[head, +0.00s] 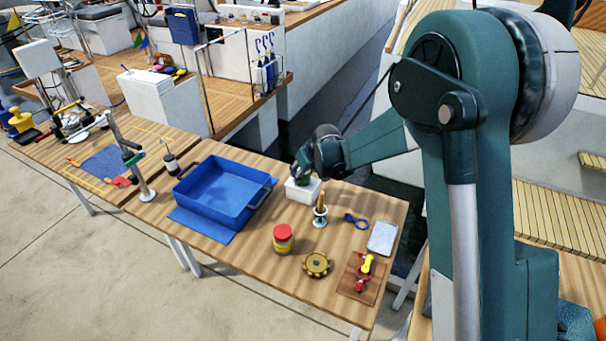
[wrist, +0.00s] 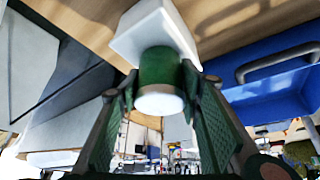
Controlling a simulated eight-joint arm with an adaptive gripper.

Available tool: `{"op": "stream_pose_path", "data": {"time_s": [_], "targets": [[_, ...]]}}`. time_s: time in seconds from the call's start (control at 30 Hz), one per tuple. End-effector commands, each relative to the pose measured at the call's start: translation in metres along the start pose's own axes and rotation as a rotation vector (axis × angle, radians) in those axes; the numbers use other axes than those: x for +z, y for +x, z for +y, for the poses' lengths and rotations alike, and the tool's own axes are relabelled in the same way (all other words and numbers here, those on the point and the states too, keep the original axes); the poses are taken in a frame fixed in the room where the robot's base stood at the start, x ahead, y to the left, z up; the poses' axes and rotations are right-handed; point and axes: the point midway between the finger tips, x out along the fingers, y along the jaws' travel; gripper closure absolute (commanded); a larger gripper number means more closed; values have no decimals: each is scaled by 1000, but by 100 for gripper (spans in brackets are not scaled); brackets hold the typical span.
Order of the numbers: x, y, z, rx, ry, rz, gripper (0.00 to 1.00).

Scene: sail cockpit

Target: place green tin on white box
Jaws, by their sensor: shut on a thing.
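The white box (head: 303,192) stands on the wooden table near its back edge, right of the blue tray. My gripper (head: 302,174) is right above it. In the wrist view my gripper (wrist: 160,90) is shut on the green tin (wrist: 161,67), with a finger on each side. The tin has a pale round end facing the camera. The white box (wrist: 150,28) shows directly beyond the tin, whose far end overlaps it in the picture. I cannot tell whether they touch. In the head view the tin is mostly hidden by my gripper.
The blue tray (head: 208,208) stands left of the box. A wooden-handled tool in a metal holder (head: 320,212) stands close in front of the box. A red-lidded jar (head: 283,239), a brass gear-like ring (head: 317,265) and blue shackle (head: 356,221) lie nearer the front and right.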

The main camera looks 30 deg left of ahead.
Motion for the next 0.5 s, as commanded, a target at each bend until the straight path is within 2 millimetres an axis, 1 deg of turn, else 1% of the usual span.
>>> {"op": "stream_pose_path", "data": {"time_s": [0.3,0.33,0.4,0.43,0.5], "targets": [[2,3,0,0,0,0,78],[2,3,0,0,0,0,62],[1,2,0,0,0,0,52],[1,2,0,0,0,0,50],[1,2,0,0,0,0,50]]}}
